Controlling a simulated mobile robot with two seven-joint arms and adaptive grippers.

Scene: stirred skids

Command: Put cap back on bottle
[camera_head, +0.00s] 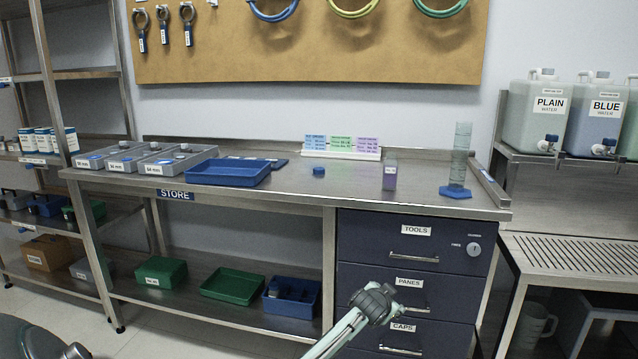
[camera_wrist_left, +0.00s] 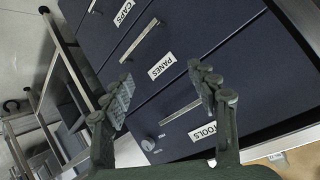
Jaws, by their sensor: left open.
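A small bottle (camera_head: 390,176) with purple contents and a pale label stands upright on the steel bench, right of its middle. No cap can be made out on its top. A small round blue cap (camera_head: 318,171) lies on the bench to the left of the bottle. My left gripper (camera_head: 376,302) is low in front of the drawer unit, below the bench top and apart from both. In the left wrist view, the left gripper (camera_wrist_left: 160,74) is open and empty, its fingers spread before the drawers. My right gripper is not in view.
The bench top (camera_head: 345,190) is clear around cap and bottle. A tall cylinder (camera_head: 459,150) on a blue base stands at right, a blue tray (camera_head: 228,172) at left. Colored cards (camera_head: 341,144) stand behind. The drawers, including PANES (camera_head: 408,290), are shut.

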